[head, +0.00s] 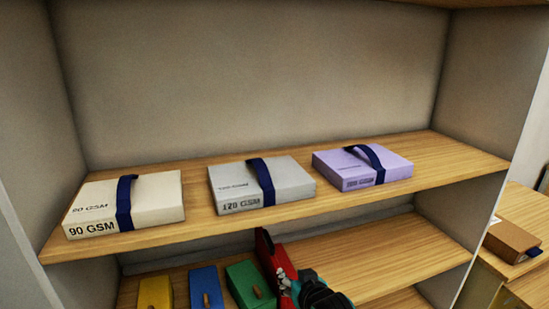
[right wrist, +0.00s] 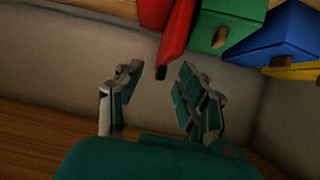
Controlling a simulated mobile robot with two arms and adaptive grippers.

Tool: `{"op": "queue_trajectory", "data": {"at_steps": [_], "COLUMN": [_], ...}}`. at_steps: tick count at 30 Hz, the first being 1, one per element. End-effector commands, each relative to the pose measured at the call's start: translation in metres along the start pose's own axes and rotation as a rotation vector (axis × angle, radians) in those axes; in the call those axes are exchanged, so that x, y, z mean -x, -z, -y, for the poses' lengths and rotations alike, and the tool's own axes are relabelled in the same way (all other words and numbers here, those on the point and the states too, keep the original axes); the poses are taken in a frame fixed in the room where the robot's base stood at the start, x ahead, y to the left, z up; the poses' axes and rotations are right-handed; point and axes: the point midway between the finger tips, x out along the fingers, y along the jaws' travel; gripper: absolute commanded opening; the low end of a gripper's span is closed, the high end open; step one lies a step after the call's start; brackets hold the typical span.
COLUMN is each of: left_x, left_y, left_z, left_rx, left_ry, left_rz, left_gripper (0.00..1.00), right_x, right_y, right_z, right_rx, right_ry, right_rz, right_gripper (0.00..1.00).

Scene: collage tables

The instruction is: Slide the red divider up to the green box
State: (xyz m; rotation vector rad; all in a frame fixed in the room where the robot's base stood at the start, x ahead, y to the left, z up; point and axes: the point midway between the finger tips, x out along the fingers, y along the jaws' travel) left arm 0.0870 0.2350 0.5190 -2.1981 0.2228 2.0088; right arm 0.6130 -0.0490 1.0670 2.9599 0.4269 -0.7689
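The red divider (head: 264,248) stands upright on the lower shelf, just right of the green box (head: 240,275). In the right wrist view the divider (right wrist: 180,35) points toward the camera beside the green box (right wrist: 240,16); I cannot tell whether they touch. My right gripper (head: 286,284) is at the divider's right side in the head view and hides part of it. In the right wrist view its two fingers (right wrist: 160,76) are apart, with the divider's dark near end between or just beyond the tips. Contact is unclear. My left gripper is not in view.
A blue box (head: 205,285) and a yellow box (head: 155,292) stand left of the green box. The shelf above (head: 330,205) holds cream (head: 150,195), grey (head: 285,182) and purple (head: 330,160) packs with blue straps. The lower shelf (head: 400,250) is clear to the right.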

Motion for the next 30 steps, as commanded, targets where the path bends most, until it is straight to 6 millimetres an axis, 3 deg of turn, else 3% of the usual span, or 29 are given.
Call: {"op": "queue_trajectory", "data": {"at_steps": [1,3,6,9,15,27,28,30], "left_x": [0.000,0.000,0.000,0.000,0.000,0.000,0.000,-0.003], "left_y": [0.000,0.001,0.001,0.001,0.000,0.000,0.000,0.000], "left_z": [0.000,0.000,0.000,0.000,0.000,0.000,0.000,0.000], "left_rx": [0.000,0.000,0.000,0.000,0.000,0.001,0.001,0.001], "left_ry": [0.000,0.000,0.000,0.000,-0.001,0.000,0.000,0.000], "left_rz": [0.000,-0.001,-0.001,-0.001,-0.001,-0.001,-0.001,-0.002], "left_gripper": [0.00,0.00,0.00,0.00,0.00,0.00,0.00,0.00], "right_x": [0.013,0.037,0.078,0.117,0.176,0.267,0.272,0.254], "right_y": [-0.036,-0.081,-0.141,-0.184,-0.236,-0.288,-0.292,-0.306], "right_z": [-0.007,-0.018,-0.031,-0.040,-0.049,-0.056,-0.056,-0.057], "right_rx": [-0.018,-0.035,-0.055,-0.063,-0.067,-0.059,-0.057,-0.058], "right_ry": [-0.011,-0.029,-0.053,-0.072,-0.094,-0.117,-0.117,-0.115], "right_rz": [0.065,0.157,0.291,0.399,0.550,0.756,0.769,0.771], "right_gripper": [0.38,0.38,0.38,0.38,0.38,0.38,0.38,0.38]}}
